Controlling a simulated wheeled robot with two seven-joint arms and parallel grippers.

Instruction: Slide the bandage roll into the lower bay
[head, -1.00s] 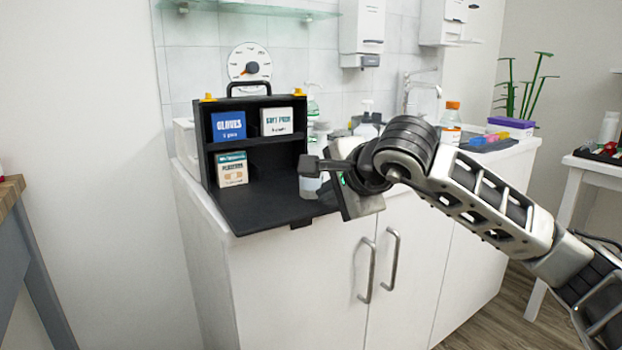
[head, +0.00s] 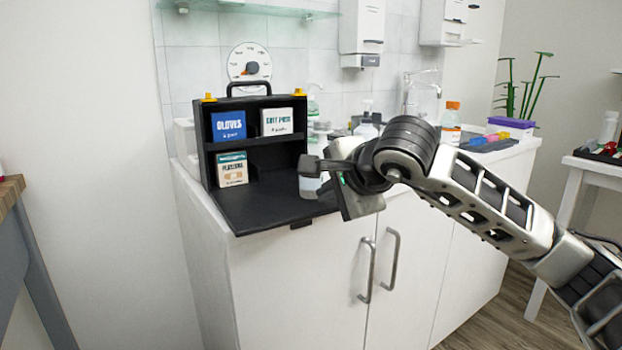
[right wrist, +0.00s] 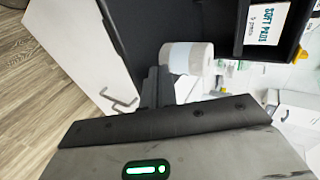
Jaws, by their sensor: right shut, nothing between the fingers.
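The black kit case (head: 204,150) stands open on the counter, with an upper and a lower bay. The lower bay (head: 275,160) holds a plasters box (head: 232,170) at its left; its right part looks empty. The pale bandage roll (head: 309,188) stands upright at the right of the fold-down flap, partly hidden by my right gripper. My right gripper (head: 308,166) is shut and empty, its fingertips at the roll in the picture. In the right wrist view the roll (right wrist: 188,57) is just beyond the fingers (right wrist: 157,82); contact is unclear. My left gripper is out of view.
A blue gloves box (head: 228,125) and a white soft-pads box (head: 277,121) fill the upper bay. The black flap (head: 255,212) is clear in front of the lower bay. Bottles, including an orange-capped one (head: 451,118), stand behind and right. Cabinet handles (head: 391,258) stick out below.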

